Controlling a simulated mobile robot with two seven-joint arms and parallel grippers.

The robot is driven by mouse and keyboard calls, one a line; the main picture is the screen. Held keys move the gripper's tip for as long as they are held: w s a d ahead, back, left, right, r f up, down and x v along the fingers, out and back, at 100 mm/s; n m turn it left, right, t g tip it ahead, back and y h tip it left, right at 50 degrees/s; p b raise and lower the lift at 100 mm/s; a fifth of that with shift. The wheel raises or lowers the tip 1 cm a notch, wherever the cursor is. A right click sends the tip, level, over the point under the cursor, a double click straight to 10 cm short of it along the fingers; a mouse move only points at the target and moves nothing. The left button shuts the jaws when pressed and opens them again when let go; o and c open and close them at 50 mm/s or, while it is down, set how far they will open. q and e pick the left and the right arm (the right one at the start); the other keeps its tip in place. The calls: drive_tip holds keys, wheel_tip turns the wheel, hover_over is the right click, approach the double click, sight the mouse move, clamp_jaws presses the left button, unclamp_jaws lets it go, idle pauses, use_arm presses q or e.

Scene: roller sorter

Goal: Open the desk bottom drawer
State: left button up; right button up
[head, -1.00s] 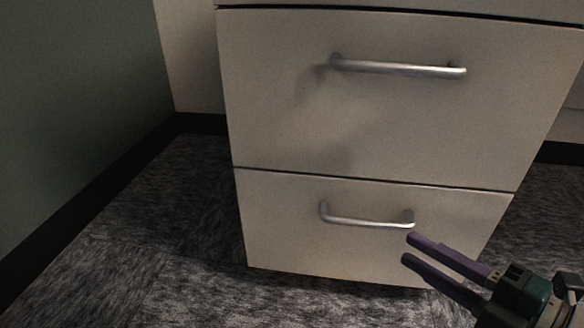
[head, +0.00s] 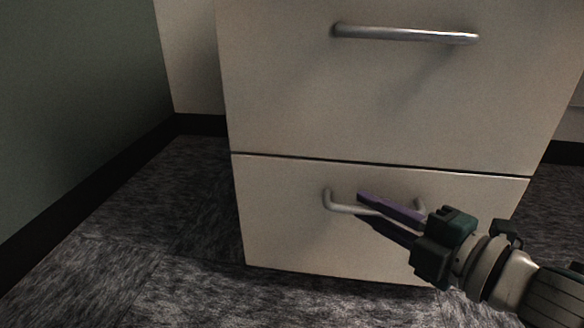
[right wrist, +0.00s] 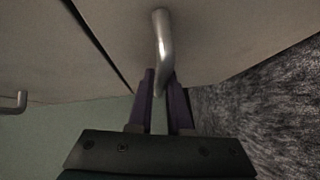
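The bottom drawer (head: 290,240) is a pale front low on the cabinet, and it looks flush with the drawer above. Its silver bar handle (head: 340,207) is partly hidden behind my right gripper (head: 360,208). The right gripper's purple fingers lie one above the other around the bar. In the right wrist view the handle (right wrist: 161,45) runs down between the two fingers (right wrist: 160,85), which sit close on both sides of it. The right gripper appears shut on it. My left gripper is not in view.
The upper drawer (head: 300,100) has its own silver handle (head: 405,33) above. A grey-green wall (head: 70,90) with a dark baseboard stands at the left. Dark carpet (head: 160,220) lies clear in front and to the left.

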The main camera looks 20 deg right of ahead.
clamp_jaws()
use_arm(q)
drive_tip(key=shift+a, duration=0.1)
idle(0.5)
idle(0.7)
